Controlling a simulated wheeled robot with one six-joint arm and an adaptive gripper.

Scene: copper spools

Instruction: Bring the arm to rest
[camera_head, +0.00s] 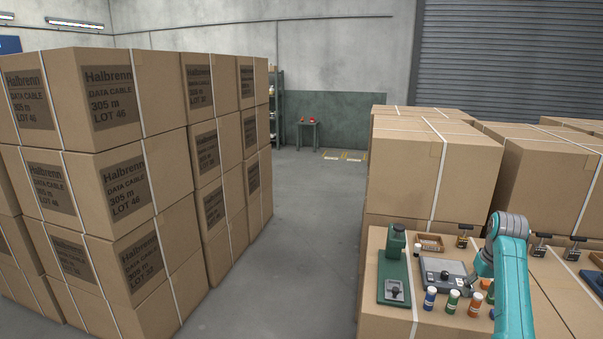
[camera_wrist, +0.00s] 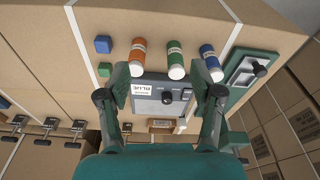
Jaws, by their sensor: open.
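My gripper (camera_wrist: 161,88) is open in the wrist view, with its two dark green fingers spread apart and nothing between them. It points down over a carton top, above a grey device with a dark knob (camera_wrist: 168,97) and a label reading BLUE. In the head view my teal arm (camera_head: 512,285) is bent over the carton at the lower right. My fingertips cannot be made out clearly there.
An orange jar (camera_wrist: 138,56), a green jar (camera_wrist: 175,60) and a blue jar (camera_wrist: 210,62) stand close to my fingers. A green fixture (camera_head: 394,262) stands at the carton's left. Tall carton stacks (camera_head: 105,180) line the left. The aisle floor (camera_head: 300,220) is clear.

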